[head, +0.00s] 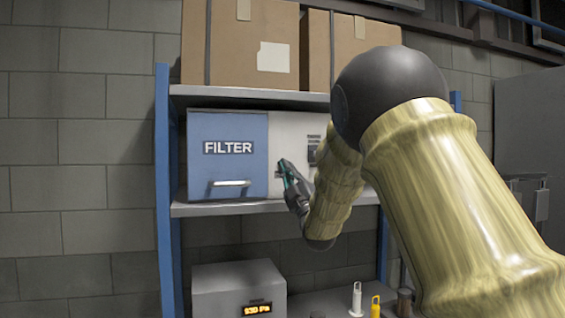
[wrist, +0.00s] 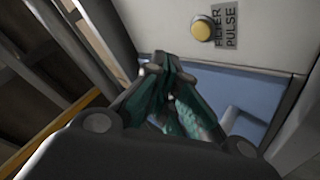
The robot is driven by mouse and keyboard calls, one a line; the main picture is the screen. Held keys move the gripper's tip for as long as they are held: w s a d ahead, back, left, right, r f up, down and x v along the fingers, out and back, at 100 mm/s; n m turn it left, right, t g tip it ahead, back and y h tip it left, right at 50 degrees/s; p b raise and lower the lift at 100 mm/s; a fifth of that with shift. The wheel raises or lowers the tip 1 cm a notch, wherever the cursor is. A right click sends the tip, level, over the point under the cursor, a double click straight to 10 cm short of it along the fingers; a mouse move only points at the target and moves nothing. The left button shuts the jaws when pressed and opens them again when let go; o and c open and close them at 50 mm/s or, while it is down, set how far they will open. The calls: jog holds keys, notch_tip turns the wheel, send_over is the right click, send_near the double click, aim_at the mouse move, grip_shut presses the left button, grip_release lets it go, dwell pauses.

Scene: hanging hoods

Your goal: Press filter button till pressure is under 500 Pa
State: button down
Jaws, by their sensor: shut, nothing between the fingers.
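The filter unit has a blue door marked FILTER (head: 228,170) with a handle, and a light grey panel (head: 290,131) to its right. In the wrist view a round yellow button (wrist: 203,30) sits on the panel beside a label (wrist: 229,27) reading FILTER PULSE. My gripper (head: 284,166) is shut and empty in front of the grey panel. In the wrist view its fingertips (wrist: 165,62) are below and left of the button, apart from it in the picture. I cannot make out the button in the head view. A display (head: 256,309) below shows a Pa reading, perhaps 930, its first digit unclear.
The filter unit stands on a blue-posted shelf (head: 163,200) with cardboard boxes (head: 240,45) above. A grey box (head: 222,291) carrying the display stands below. Small white (head: 356,300) and yellow (head: 375,307) items stand at lower right. My arm covers much of the right side.

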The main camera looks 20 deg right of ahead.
jog(key=shift+w, duration=2)
jog(key=shift+w+f+b, duration=0.1)
jog(key=shift+w+b, duration=0.1)
jog(key=shift+b, duration=0.3)
jog(key=shift+w, duration=0.2)
jog(key=shift+w+a+b, duration=0.1)
jog(key=shift+w+b, duration=0.25)
jog(key=shift+b, duration=0.05)
dwell(0.5)
jog(key=shift+s, duration=0.1)
jog(key=shift+s+b, duration=0.7)
jog(key=shift+b, duration=0.15)
